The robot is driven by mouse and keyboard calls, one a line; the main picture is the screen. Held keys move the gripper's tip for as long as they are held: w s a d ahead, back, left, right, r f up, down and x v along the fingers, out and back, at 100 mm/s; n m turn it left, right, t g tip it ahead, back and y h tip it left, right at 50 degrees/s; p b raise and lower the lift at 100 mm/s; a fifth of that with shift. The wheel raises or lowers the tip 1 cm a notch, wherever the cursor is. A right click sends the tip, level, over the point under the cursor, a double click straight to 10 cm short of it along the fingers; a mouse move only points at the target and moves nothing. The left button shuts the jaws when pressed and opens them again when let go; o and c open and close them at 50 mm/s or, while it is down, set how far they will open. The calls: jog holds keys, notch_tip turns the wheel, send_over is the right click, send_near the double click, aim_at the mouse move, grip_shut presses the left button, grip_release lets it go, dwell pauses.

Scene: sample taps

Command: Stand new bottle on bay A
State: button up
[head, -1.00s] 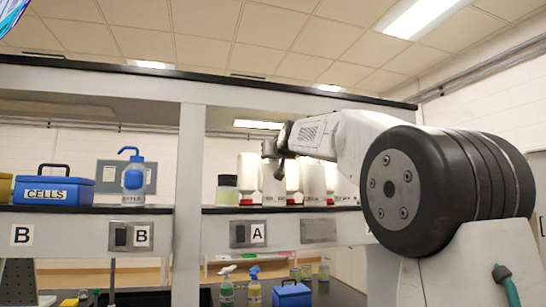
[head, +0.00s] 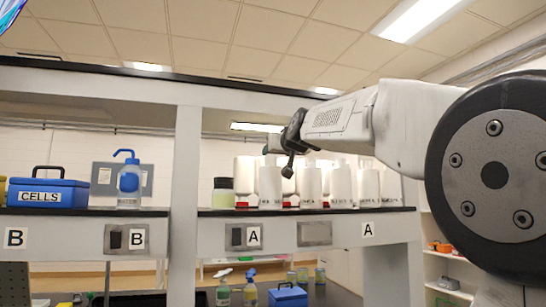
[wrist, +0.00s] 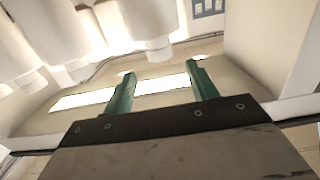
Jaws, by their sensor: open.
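Several white bottles (head: 311,183) stand upright in a row on the right-hand shelf, above a front rail marked A (head: 254,236). I cannot tell which is the new bottle. My gripper (head: 288,168) shows in front of the row in the head view and hides part of it. In the wrist view, my gripper (wrist: 160,72) has its two green fingers apart with nothing between them. White bottles (wrist: 155,20) show beyond the fingers, appearing upside down.
A shelf post (head: 185,190) divides bay A from bay B. Bay B holds a blue CELLS box (head: 45,194) and a blue-topped wash bottle (head: 128,182). A green-tinted jar (head: 223,193) stands left of the white bottles. Spray bottles (head: 250,292) and a blue box (head: 288,296) sit lower down.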

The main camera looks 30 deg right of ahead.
jog(key=v, duration=0.2)
jog(key=shift+s+a, duration=0.1)
jog(key=shift+s, duration=0.25)
jog(key=shift+f, duration=0.1)
jog(key=s+a+f+n+g+y, duration=0.1)
jog(key=s+a+f+g+y, duration=0.15)
jog(key=s+a+f, duration=0.7)
jog(key=s+a+f+n+g+y, duration=0.15)
jog(key=a+f+g, duration=0.25)
jog(key=f, duration=1)
jog(key=s+a+f+g, duration=0.2)
jog(key=s+f+g, duration=0.2)
jog(key=s+f, duration=0.8)
jog(key=s+a+f+g, duration=0.3)
jog(key=s+f+g, duration=0.2)
jog(key=s+f, duration=0.6)
jog(key=shift+s+a+f+n+y, duration=0.25)
jog(key=shift+s+f+n+y, duration=0.15)
jog(key=shift+f, duration=0.45)
